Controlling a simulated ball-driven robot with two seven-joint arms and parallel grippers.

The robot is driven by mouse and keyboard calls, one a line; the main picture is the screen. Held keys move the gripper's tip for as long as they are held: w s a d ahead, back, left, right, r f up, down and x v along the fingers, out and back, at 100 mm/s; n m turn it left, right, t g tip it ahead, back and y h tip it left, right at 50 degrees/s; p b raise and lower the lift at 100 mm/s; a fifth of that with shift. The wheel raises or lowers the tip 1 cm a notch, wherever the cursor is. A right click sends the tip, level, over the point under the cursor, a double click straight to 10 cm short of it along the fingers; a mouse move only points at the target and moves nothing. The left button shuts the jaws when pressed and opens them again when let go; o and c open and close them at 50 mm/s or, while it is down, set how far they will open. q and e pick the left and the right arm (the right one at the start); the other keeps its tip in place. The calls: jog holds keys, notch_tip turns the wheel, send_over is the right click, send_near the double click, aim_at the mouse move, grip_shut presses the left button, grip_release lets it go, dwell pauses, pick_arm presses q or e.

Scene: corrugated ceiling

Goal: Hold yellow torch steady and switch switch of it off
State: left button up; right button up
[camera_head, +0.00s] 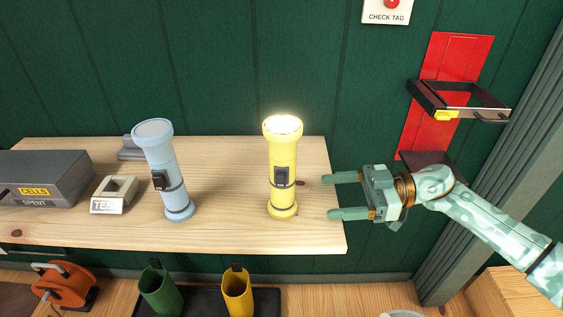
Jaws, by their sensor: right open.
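The yellow torch (282,185) stands upright on the wooden shelf, and its lens at the top glows. Its dark switch (281,176) is on the front of the body, facing me. My right gripper (330,197) is at the right end of the shelf, to the right of the torch. Its two green fingers are apart and point left toward the torch, with a gap between them and it. The gripper is open and empty. My left gripper does not show.
A light-blue torch (164,178) stands left of the yellow one, unlit. A TEST block (115,193) and a grey CELLS box (45,178) are further left. A red wall panel (458,60) with a black bracket (470,107) is above my right arm. Green (160,291) and yellow (237,291) holders stand below.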

aim_at(289, 198)
jog(key=a, duration=0.6)
jog(key=a+p, duration=0.1)
jog(key=a, duration=0.1)
jog(key=shift+a+f, duration=0.25)
jog(key=shift+a, duration=0.15)
jog(key=shift+a+f, duration=0.25)
jog(key=shift+a, duration=0.3)
